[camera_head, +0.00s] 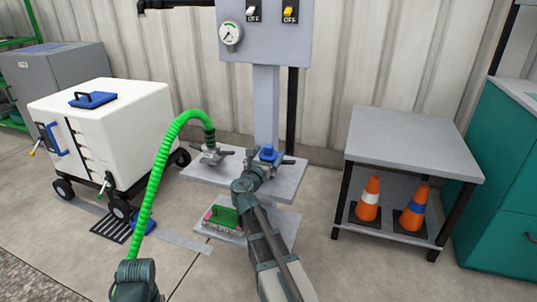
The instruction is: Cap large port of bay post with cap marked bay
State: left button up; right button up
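The bay post (266,108) stands at the centre with a grey shelf (285,190) at its foot. A blue cap (268,153) is at the right-hand port of this shelf, with dark levers out to the sides. Any marking on the cap is too small to read. My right gripper (259,170) is right in front of the blue cap, at or touching it; the wrist hides its fingers. The left-hand port (211,156) has a green hose (155,180) on it. My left arm shows only at the bottom edge; its gripper is not visible.
A white wheeled tote (125,115) with a blue lid handle stands left. A grey table (410,140) with two orange cones (368,198) below stands right, beside a teal cabinet (505,190).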

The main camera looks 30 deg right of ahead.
jog(key=v, duration=1.3)
jog(key=shift+s+a, duration=0.25)
jog(key=shift+s, duration=0.05)
